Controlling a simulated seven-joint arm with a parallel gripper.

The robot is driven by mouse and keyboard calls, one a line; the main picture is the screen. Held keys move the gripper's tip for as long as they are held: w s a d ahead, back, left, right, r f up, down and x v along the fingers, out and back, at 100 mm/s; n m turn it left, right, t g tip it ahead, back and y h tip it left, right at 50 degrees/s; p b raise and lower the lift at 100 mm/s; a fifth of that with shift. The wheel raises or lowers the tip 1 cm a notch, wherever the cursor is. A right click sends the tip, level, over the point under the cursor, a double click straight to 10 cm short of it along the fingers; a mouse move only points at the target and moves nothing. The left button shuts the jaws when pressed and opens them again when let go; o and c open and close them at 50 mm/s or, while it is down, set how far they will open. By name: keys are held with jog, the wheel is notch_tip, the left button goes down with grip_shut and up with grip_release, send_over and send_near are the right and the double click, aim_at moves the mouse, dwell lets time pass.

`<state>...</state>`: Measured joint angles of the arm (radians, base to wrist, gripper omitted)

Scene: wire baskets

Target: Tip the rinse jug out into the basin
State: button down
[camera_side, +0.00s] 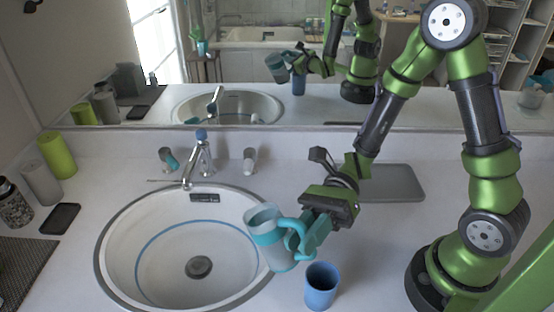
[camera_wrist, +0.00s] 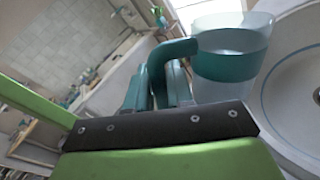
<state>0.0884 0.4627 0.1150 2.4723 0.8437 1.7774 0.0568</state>
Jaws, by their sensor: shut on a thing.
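The rinse jug (camera_side: 268,240) is translucent grey with a teal band and a teal handle. My gripper (camera_side: 309,228) is shut on its handle and holds it above the right rim of the basin (camera_side: 165,245). The jug is slightly tilted, with its open top toward the upper left. In the wrist view the jug (camera_wrist: 228,62) is at the upper right, and my gripper (camera_wrist: 170,85) closes around the teal handle. The basin (camera_wrist: 285,95) shows at the right edge there. The jug's contents cannot be made out.
A blue cup (camera_side: 320,287) stands on the counter just right of the basin, close below the jug. The faucet (camera_side: 200,160) rises behind the basin between two handles. A grey tray (camera_side: 392,184) lies behind my gripper. Several containers stand at the left, including a green cup (camera_side: 57,155).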

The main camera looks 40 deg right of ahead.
aim_at(278, 252)
jog(key=a+m, duration=0.1)
jog(key=w+a+m, duration=0.1)
jog(key=a+t, duration=0.1)
jog(key=shift+w+m, duration=0.3)
jog(key=shift+m, duration=0.1)
jog(key=shift+f+m, duration=0.15)
jog(key=shift+m, duration=0.25)
jog(key=shift+f, duration=0.7)
notch_tip(278, 252, down, 2)
jog(key=shift+f, duration=0.25)
jog(key=r+m, duration=0.1)
jog(key=w+r+m, duration=0.1)
jog(key=shift+w+a+r+m+h, duration=0.1)
jog(key=shift+a+r+m+h, duration=0.1)
jog(key=shift+r+m+h, duration=0.15)
jog(key=shift+f, duration=0.1)
jog(key=shift+f, duration=1.1)
jog(key=shift+w+a+m+g, duration=0.15)
jog(key=shift+w+m+g, duration=0.45)
jog(key=shift+m, duration=0.45)
